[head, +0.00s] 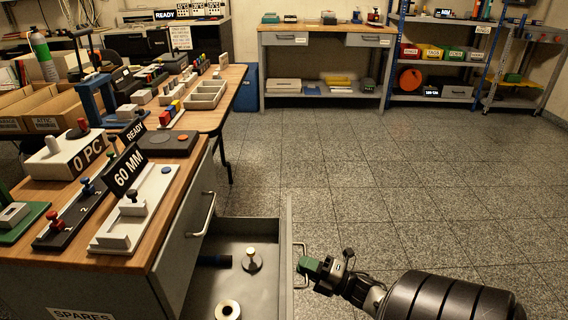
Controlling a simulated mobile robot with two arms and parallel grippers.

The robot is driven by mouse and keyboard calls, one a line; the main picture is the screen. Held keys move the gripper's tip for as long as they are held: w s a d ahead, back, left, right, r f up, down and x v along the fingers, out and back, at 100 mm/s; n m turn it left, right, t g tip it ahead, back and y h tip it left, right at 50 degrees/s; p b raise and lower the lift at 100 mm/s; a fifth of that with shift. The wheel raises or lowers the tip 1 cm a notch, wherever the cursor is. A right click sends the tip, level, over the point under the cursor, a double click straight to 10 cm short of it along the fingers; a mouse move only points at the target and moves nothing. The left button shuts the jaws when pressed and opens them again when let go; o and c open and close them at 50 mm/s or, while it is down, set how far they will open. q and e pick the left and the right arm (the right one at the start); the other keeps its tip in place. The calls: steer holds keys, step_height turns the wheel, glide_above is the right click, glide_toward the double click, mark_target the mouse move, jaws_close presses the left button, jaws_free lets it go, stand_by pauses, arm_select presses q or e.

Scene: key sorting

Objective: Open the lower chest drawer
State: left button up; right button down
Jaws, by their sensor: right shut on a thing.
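The grey chest (178,246) stands at the lower left under a wooden top. Its upper drawer front, with a metal handle (203,215), is shut. The lower drawer (285,262) is pulled well out to the right, its inside open to view. My left gripper is out of view.
The chest top carries a white slide block with a "60 MM" sign (128,168) and other fixtures. A workbench (325,39) and blue-framed shelves (394,50) stand at the back. The tiled floor (400,170) is clear in the middle and right.

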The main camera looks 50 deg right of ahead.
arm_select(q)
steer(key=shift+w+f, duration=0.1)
arm_select(e)
steer(key=shift+s+d, duration=0.8)
steer(key=shift+s, duration=0.2)
steer(key=c, duration=1.2)
jaws_free()
steer(key=shift+s, duration=0.1)
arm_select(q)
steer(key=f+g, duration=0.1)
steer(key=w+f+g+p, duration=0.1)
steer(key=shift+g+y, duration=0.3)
arm_select(e)
steer(key=v, duration=1)
steer(key=shift+s+d+f, duration=0.1)
steer(key=shift+s, duration=0.2)
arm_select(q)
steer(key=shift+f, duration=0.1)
